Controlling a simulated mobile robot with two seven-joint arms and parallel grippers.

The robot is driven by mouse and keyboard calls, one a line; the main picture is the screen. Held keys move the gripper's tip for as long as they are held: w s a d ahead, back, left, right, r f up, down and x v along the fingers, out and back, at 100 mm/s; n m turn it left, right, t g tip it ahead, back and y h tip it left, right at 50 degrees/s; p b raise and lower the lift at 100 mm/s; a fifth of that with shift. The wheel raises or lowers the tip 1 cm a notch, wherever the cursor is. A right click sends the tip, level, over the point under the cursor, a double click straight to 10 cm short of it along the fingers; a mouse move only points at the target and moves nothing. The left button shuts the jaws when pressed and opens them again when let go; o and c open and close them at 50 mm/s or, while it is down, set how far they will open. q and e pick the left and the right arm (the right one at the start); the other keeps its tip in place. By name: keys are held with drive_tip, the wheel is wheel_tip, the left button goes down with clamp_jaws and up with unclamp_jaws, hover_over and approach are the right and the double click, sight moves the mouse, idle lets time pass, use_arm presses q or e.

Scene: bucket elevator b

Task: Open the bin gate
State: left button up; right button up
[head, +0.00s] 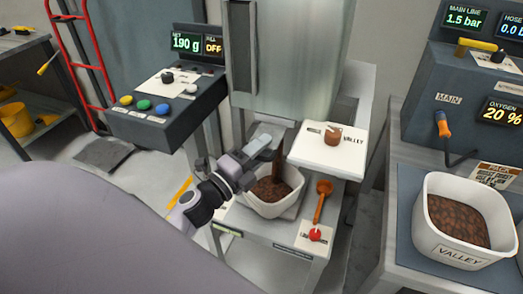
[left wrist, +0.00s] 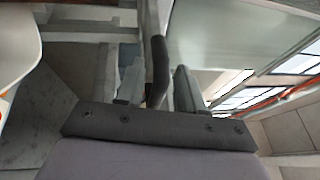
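The bin gate is under the tall grey bin (head: 290,60), and its details are too small to tell. A brown stream (head: 277,162) shows below the bin, over a white tub (head: 272,208) with brown contents. My left gripper (head: 258,160) is at the bin's underside, above the tub's left side. In the left wrist view a dark bar-like handle (left wrist: 157,70) stands between my left gripper's two fingers (left wrist: 158,88). A gap shows on the right of the bar, so the fingers look open around it. My right gripper is not in view.
A control box (head: 165,100) with a display reading 190 g stands left. A white VALLEY panel (head: 325,155) and an orange lever (head: 323,190) are right of the tub. A filled VALLEY tub (head: 455,250) and a gauge console (head: 460,95) stand far right.

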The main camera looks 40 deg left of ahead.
use_arm(q)
drive_tip(key=shift+f, duration=0.15)
drive_tip(key=b+v, duration=0.1)
drive_tip(key=v, duration=0.6)
drive_tip(key=shift+b, duration=0.35)
idle(0.4)
drive_tip(key=s+d+f+n+g+p, duration=0.1)
drive_tip(key=s+d+f+n+g, duration=0.2)
drive_tip(key=f+n, duration=0.3)
drive_tip(key=s+d+f+n+g+p, duration=0.1)
drive_tip(key=s+d+f+n+g, duration=0.2)
drive_tip(key=s+f+n, duration=0.1)
drive_tip(key=s+d+f+n+g+y+p, duration=0.1)
drive_tip(key=s+d+f+n+g, duration=0.2)
drive_tip(key=f+n, duration=0.4)
drive_tip(key=shift+s+d+f+n+p, duration=0.25)
drive_tip(key=shift+d+f+n+p, duration=0.15)
drive_tip(key=shift+d+n, duration=0.15)
